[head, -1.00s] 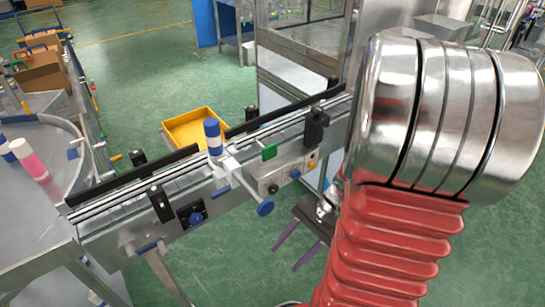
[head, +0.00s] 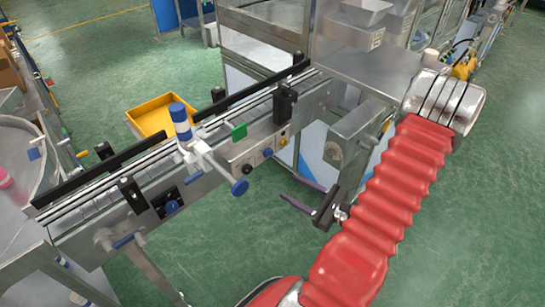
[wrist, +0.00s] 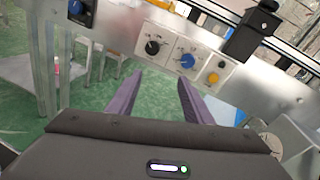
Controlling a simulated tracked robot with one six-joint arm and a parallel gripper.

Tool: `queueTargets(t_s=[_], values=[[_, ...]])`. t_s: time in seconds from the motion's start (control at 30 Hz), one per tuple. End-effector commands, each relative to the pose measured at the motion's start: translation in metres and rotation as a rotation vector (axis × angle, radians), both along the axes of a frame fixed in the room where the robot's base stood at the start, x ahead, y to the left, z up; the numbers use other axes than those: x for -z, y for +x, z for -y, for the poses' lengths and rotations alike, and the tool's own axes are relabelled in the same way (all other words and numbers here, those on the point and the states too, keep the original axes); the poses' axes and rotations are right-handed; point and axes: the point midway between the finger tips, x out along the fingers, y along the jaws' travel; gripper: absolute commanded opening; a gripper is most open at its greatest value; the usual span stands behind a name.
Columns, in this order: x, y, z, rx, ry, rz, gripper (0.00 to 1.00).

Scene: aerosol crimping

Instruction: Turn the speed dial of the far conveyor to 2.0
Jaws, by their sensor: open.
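The conveyor (head: 110,205) crosses the left half of the head view. Its light control panel (head: 258,160) carries a black knob (head: 248,168), a blue dial (head: 268,153) and a yellow button (head: 283,142). In the wrist view the black knob (wrist: 153,47), blue dial (wrist: 187,61) and yellow button (wrist: 213,77) lie ahead of my fingers. Another blue dial (head: 172,207) sits on a dark plate farther left; it also shows in the wrist view (wrist: 77,8). Scale markings are too small to read. My gripper (wrist: 160,76) is open and empty, its purple fingers short of the panel.
A blue-ended handle (head: 240,187) sticks out from the conveyor beside the panel. A steel machine (head: 360,50) stands at the back right. The green floor at right is clear.

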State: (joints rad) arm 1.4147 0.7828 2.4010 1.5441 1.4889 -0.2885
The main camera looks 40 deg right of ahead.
Motion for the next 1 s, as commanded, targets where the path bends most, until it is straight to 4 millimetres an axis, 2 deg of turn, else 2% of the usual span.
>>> queueTargets(t_s=[0.1,0.23,0.67,1.0], values=[[-0.005,0.001,0.026,0.107,-0.014,0.049,0.46],[-0.012,0.002,0.039,0.156,-0.039,0.082,0.46],[-0.014,0.005,0.039,0.158,-0.046,0.087,0.46],[-0.014,0.03,0.037,0.154,-0.044,0.087,0.46]])
